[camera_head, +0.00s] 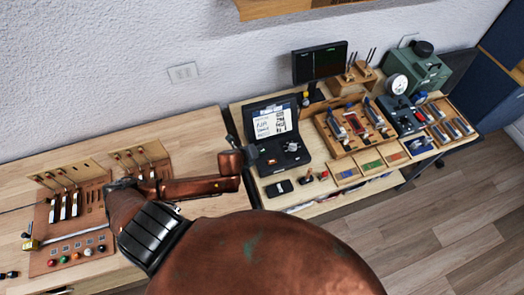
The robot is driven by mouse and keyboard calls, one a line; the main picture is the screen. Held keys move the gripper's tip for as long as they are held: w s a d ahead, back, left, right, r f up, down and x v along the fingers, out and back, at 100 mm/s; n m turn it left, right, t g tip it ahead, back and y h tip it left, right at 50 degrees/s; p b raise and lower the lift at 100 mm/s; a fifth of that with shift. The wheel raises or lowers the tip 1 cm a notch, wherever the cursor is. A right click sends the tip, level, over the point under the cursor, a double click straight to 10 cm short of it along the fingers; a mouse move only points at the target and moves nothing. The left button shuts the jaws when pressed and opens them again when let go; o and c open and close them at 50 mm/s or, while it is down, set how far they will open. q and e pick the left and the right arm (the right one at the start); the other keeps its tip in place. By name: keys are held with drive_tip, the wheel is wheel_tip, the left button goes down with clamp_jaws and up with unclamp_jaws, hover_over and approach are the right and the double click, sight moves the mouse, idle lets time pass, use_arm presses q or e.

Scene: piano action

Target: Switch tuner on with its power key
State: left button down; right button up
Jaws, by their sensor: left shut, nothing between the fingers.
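A small black handheld device with a pale screen (279,187), which looks like the tuner, lies flat near the front of the right-hand bench. Its power key is too small to make out. My left arm crosses the picture from below, its copper links over the left bench. My left gripper (233,141) is small and dark at the arm's end, by the gap between the benches. It is shut and empty, up and left of the device and apart from it. My right gripper is not in view.
An open black case (270,125) stands behind the device. Small red-topped parts (308,177) lie to its right. A monitor (320,62), wooden trays (354,128) and a green machine (425,72) stand farther right. A piano action model (70,205) is on the left bench.

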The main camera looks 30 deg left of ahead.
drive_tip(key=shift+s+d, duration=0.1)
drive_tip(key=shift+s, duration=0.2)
use_arm(q)
drive_tip(key=shift+f, duration=0.45)
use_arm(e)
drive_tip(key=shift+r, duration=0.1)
use_arm(q)
drive_tip(key=shift+r+p, duration=0.35)
drive_tip(key=shift+p, duration=0.55)
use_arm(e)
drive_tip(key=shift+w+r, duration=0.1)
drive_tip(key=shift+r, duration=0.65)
use_arm(q)
drive_tip(key=shift+r, duration=0.15)
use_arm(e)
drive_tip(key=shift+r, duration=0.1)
use_arm(q)
wheel_tip(320, 180, up, 6)
drive_tip(key=p, duration=0.6)
drive_tip(key=shift+p, duration=0.3)
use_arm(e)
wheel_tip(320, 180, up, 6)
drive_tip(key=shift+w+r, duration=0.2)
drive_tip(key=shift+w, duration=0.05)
